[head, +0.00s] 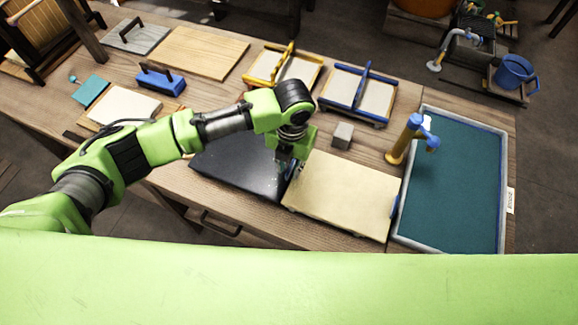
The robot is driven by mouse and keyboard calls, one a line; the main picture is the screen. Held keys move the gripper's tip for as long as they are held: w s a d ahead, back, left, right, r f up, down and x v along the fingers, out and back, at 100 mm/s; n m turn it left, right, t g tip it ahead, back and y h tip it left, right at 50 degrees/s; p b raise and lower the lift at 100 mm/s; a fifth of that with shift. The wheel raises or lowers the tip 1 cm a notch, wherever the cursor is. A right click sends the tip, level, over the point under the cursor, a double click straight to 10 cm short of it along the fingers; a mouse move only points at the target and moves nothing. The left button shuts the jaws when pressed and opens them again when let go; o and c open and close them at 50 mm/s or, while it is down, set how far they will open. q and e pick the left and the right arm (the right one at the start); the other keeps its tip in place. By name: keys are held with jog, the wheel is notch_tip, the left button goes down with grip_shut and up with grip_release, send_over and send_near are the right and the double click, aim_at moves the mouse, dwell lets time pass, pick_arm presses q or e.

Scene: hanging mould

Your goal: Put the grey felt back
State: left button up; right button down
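My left gripper (290,172) points down at the seam between a dark grey, nearly black flat sheet (235,165) and a cream board (345,195). Its fingertips are small and partly hidden, so I cannot tell whether they are open, or whether they touch either edge. A lighter grey flat sheet (147,42) lies at the far left of the bench with a black handle on it. I cannot tell for certain which grey piece is the felt. My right gripper is not in view.
A blue-handled frame (358,95) and a yellow-handled frame (283,68) lie behind. A small grey block (342,135) sits behind the cream board. A teal-filled tray (455,185) with a tap (405,140) is at right. A wooden board (190,52) and blue-based tool (160,80) are at left.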

pick_arm(q)
notch_tip(320, 180, up, 12)
jog(key=b, duration=0.2)
jog(key=shift+d+f, duration=0.15)
jog(key=shift+f, duration=0.1)
jog(key=shift+s, duration=0.1)
